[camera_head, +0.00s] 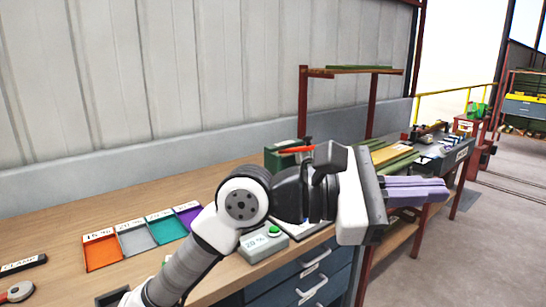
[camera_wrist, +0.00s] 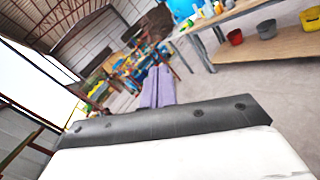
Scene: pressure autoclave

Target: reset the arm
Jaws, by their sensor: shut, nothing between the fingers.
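My gripper (camera_head: 418,191) is at the right of the head view, raised over the right end of the bench. Its purple fingers lie together and point right, shut with nothing between them. The shut fingers also show in the wrist view (camera_wrist: 157,87), pointing away into the hall. My arm reaches up from the bottom of the head view, bends at a white joint and extends to the right. It partly hides a dark green device with a red lever (camera_head: 298,150) on the bench behind it.
The wooden bench (camera_head: 50,225) carries orange, grey, teal and purple trays (camera_head: 102,252) at left. A grey box with a green button (camera_head: 263,244) stands below my arm, above blue drawers (camera_head: 313,285). A second bench (camera_head: 440,152) stands at the right. Open floor lies beyond.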

